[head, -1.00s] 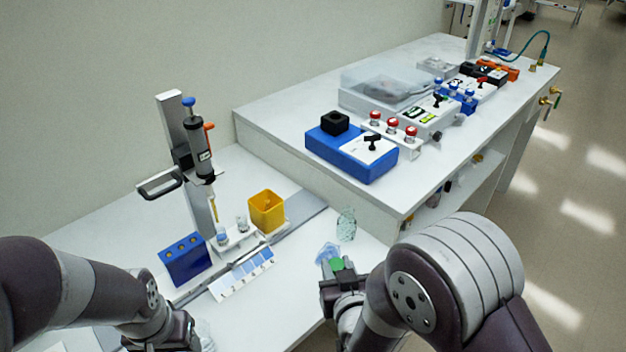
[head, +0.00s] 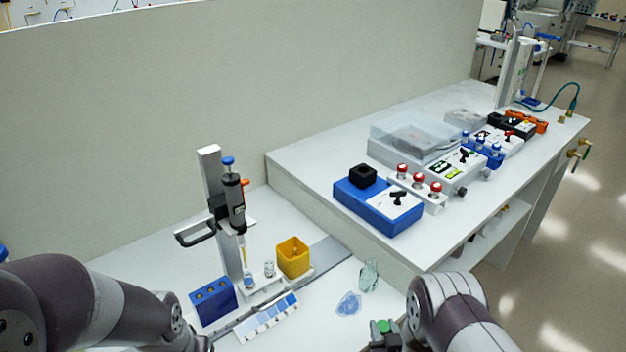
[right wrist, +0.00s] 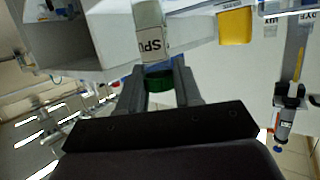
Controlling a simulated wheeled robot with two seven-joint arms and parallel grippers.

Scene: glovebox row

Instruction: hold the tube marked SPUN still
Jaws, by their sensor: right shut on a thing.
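The tube marked SPUN (right wrist: 150,42) shows in the right wrist view with a white label reading "SPU"; the rest of the word is out of sight. Its green cap (right wrist: 159,81) sits between the fingers of my right gripper (right wrist: 160,92), which is shut on the tube at the cap end. In the head view the right gripper (head: 384,336) is at the bottom edge with the green cap (head: 382,326) on top; the tube's body cannot be made out there. My left arm enters at lower left, its gripper below the picture edge.
A clear bluish piece (head: 348,304) and a clear glass-like vessel (head: 369,275) stand left of the right gripper. A yellow bin (head: 293,257), blue rack (head: 213,301) and pipette stand (head: 212,180) are farther left. The raised bench holds a blue device (head: 375,207).

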